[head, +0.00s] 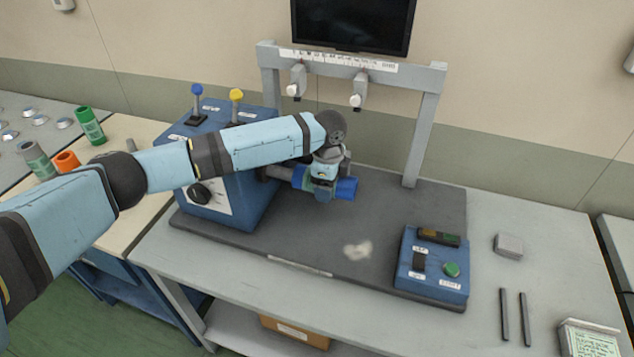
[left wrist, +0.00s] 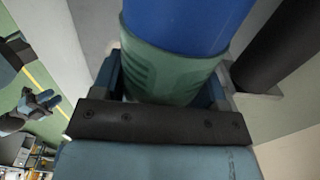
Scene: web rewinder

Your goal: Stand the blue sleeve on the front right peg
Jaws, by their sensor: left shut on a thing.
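The blue sleeve (head: 347,189) lies level in front of the blue rewinder box (head: 225,185), in line with its grey shaft (head: 272,173). I cannot tell whether it still sits around the shaft. My left gripper (head: 323,184) is shut on the sleeve. In the left wrist view, the blue sleeve (left wrist: 185,22) has a green band (left wrist: 170,72) between the fingers. A short grey peg (head: 131,145) shows bare on the tan table behind my arm.
A green sleeve (head: 90,126), a grey-green sleeve (head: 36,160) and an orange sleeve (head: 66,161) stand on the left, partly behind my arm. Two levers top the rewinder. A grey frame (head: 425,125) rises behind, and a control box (head: 433,265) sits at right.

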